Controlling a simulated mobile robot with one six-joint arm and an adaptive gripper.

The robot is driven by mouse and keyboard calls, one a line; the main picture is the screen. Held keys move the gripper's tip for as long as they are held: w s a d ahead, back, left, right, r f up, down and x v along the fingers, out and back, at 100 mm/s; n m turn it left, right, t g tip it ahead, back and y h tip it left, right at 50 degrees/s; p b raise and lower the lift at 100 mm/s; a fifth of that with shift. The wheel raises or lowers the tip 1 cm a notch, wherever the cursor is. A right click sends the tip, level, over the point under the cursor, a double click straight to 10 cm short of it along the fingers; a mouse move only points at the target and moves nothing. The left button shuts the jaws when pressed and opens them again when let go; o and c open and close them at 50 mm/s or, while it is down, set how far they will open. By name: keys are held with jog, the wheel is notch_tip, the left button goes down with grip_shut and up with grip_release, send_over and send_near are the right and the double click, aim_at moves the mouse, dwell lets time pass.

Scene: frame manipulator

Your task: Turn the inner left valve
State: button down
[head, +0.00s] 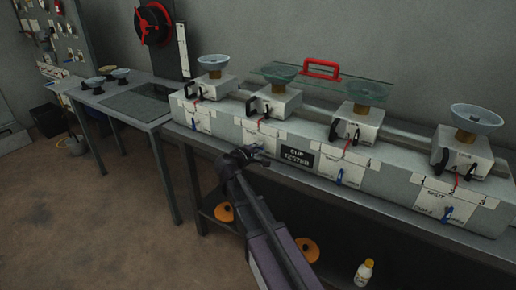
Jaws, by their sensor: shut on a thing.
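The cup tester (300,158) is a long grey bench unit with several stations, each with a small valve on its front face. My gripper (258,154) is at the front face below the second station from the left, at the inner left valve. It is shut there on that valve's handle, which is mostly hidden by the fingers, so its angle cannot be told. The outer left valve (193,124), inner right valve (340,176) and outer right valve (447,213) show blue handles, apart from my gripper.
Glass bowls (213,62) stand on the stations, and black side handles (252,106) stick out above the valves. A white bottle (363,272) and orange discs (307,250) are below. A side table (112,112) stands left.

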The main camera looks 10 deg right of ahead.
jog(key=shift+f+m, duration=0.1)
jog(key=shift+m, duration=0.6)
jog(key=c, duration=0.6)
grip_release()
jog(key=shift+n, duration=0.3)
